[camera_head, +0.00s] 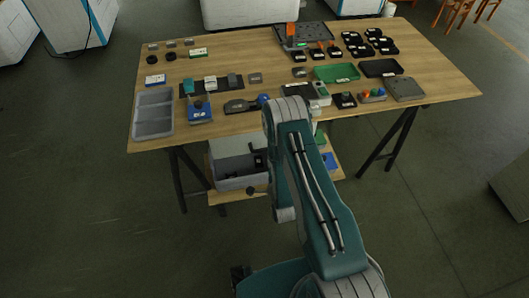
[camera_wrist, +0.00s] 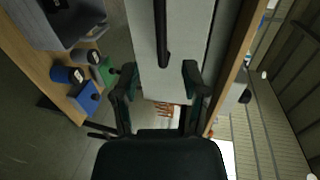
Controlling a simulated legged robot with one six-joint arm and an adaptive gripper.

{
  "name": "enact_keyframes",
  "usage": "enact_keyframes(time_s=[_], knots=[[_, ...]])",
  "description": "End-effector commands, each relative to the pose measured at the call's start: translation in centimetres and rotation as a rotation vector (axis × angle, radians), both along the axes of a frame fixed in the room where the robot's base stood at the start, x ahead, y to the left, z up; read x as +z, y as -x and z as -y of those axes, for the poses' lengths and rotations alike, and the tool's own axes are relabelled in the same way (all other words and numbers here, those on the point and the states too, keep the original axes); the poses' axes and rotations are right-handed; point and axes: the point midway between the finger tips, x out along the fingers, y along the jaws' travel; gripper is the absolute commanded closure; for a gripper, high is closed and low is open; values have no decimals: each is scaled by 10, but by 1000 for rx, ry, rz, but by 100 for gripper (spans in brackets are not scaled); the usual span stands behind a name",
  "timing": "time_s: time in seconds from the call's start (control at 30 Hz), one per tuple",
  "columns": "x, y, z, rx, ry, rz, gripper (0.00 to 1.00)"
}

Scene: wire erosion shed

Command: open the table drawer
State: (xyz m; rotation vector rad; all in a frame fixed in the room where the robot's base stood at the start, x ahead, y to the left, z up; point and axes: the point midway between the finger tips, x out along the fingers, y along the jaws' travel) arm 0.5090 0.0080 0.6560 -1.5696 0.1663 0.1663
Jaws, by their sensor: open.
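The table drawer's pale grey front (camera_wrist: 182,38) fills the upper middle of the wrist view, close in front of my gripper. A long black bar handle (camera_wrist: 162,35) stands on it. My gripper (camera_wrist: 157,82) is open, its two dark fingers apart. The handle lines up with the gap between the fingers, a little ahead of the tips; no contact is visible. I cannot tell whether the drawer front is flush with its frame. In the head view the drawer front is hidden below the tabletop, and my arm covers most of the gripper area.
The wooden table (camera_head: 228,66) carries trays, small parts and a grey compartment box (camera_head: 153,122). Below it, a grey bin (camera_head: 240,184) and small blue items stand on a lower shelf (camera_wrist: 36,62). Black trestle legs (camera_head: 398,137) stand at both sides. The floor in front is clear.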

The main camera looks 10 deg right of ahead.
Motion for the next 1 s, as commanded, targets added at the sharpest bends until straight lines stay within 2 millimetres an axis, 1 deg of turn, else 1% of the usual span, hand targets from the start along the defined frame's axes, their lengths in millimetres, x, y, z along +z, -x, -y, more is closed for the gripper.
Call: enact_keyframes(time_s=[0.07, 0.17, 0.5, 0.6, 0.7, 0.8, 1.0], knots=[[-2, -1, 0, -1, -5, 6, 43], [-3, -12, 0, -1, -5, 7, 43], [-16, -72, 0, -1, -3, 7, 43], [-19, -87, 0, 0, -2, 6, 43], [-21, -97, 0, 0, -2, 5, 43], [-22, -103, 0, 0, -2, 5, 43], [-23, -105, 0, 0, -2, 3, 43]])
